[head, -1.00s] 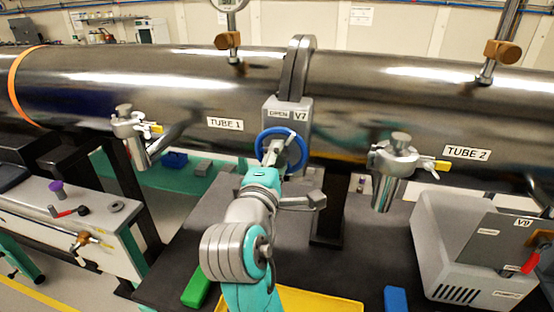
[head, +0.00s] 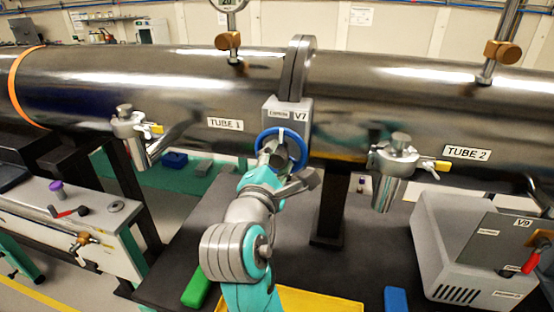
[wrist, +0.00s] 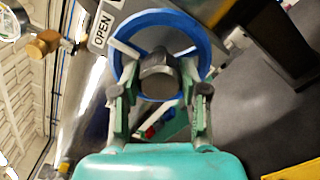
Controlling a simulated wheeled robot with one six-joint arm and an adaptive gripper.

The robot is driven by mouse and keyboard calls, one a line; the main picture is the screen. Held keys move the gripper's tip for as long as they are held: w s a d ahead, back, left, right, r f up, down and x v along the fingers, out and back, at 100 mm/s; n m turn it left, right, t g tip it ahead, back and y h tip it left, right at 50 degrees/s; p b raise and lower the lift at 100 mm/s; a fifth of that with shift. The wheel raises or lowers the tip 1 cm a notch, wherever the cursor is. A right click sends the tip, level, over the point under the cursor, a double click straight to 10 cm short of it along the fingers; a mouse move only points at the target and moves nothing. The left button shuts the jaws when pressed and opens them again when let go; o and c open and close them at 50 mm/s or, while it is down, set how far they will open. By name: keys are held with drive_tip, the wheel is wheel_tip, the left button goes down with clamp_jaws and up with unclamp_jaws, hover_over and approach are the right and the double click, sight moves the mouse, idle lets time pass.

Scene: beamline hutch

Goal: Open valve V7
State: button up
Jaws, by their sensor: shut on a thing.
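My gripper (head: 276,152) is at the handwheel in the head view, and my arm partly covers the wheel's lower left. In the wrist view the blue handwheel (wrist: 206,48) is seen face-on, and my gripper's fingers (wrist: 158,85) are closed around its grey centre hub. A sign reading "OPEN" (wrist: 102,29) shows beside the wheel there. The small label next to "V7" is too small to read surely in the head view.
Steel tubes marked TUBE 1 (head: 225,124) and TUBE 2 (head: 467,153) run across behind the valve. Smaller fittings with yellow handles hang at left (head: 131,125) and right (head: 397,160). A grey unit marked V9 (head: 450,245) stands at the right. The dark table (head: 345,270) lies below.

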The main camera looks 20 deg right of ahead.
drive_tip(key=shift+r, duration=0.1)
drive_tip(key=o, duration=1.1)
drive_tip(key=shift+d, duration=0.1)
drive_tip(key=v, duration=1.2)
